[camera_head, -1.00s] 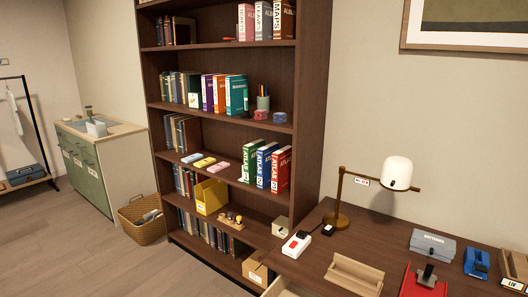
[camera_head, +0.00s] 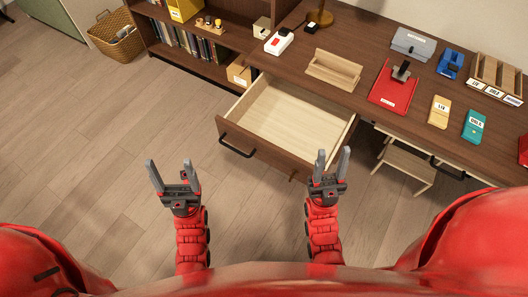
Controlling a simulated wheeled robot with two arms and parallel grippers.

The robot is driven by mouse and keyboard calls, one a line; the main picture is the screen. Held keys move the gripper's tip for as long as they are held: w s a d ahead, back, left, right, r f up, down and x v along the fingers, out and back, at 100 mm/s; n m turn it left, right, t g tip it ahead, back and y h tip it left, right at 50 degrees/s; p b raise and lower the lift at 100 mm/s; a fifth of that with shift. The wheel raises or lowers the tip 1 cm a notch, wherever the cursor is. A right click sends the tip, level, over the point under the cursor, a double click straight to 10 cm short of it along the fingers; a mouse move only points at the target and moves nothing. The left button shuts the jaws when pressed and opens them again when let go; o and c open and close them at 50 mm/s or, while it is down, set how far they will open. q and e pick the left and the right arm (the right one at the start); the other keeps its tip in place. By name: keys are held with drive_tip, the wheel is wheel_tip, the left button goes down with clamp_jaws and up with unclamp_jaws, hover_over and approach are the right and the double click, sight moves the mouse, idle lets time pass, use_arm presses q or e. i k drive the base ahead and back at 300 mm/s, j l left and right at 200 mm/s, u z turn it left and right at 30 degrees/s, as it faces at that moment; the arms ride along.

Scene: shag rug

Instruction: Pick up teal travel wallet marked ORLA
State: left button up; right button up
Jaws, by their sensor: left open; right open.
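A teal wallet (camera_head: 473,127) with a small white label lies flat on the desk at the right of the head view; its lettering is too small to read surely. A yellow wallet (camera_head: 439,111) of similar shape lies just left of it. My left gripper (camera_head: 171,170) is open and empty above the floor, left of the open drawer. My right gripper (camera_head: 333,160) is open and empty in front of the desk, near the drawer's right front corner. Both are well apart from the teal wallet, which is up and to the right of them.
An empty drawer (camera_head: 290,118) is pulled out from the desk (camera_head: 300,68). A red clipboard (camera_head: 393,92), wooden holder (camera_head: 333,70), grey case (camera_head: 412,44), blue punch (camera_head: 450,64) and labelled wooden rack (camera_head: 497,77) stand on the desk. A stool (camera_head: 405,163) sits below.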

sight(474, 124)
drive_tip(key=k+z, duration=0.2)
drive_tip(key=z, duration=1.5)
